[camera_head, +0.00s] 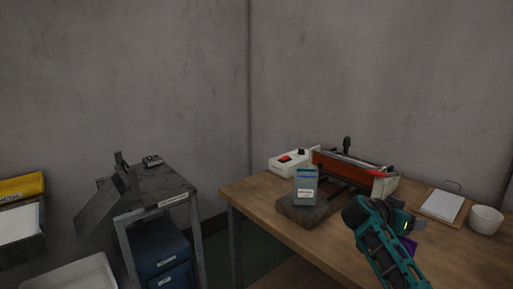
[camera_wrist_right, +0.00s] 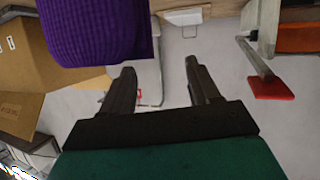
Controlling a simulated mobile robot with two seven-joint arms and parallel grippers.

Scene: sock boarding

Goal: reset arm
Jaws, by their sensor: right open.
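My right arm reaches in from the lower right in the head view, over the wooden bench. In the right wrist view my right gripper (camera_wrist_right: 160,68) has its two dark fingers apart, with nothing between them. A purple ribbed knit piece (camera_wrist_right: 95,30), which looks like a sock, fills the upper left of that view, beside the left finger and apart from it. A small purple patch (camera_head: 408,245) shows behind my right arm in the head view, mostly hidden. My left gripper is in neither view.
The bench (camera_head: 250,195) holds a press with an orange panel (camera_head: 345,171) and red handle (camera_wrist_right: 270,88), a white switch box (camera_head: 289,161), a grey packet (camera_head: 306,186), a clipboard (camera_head: 441,205) and a white bowl (camera_head: 486,219). A metal stand (camera_head: 160,190) is left. Cardboard (camera_wrist_right: 60,65) shows at wrist-view left.

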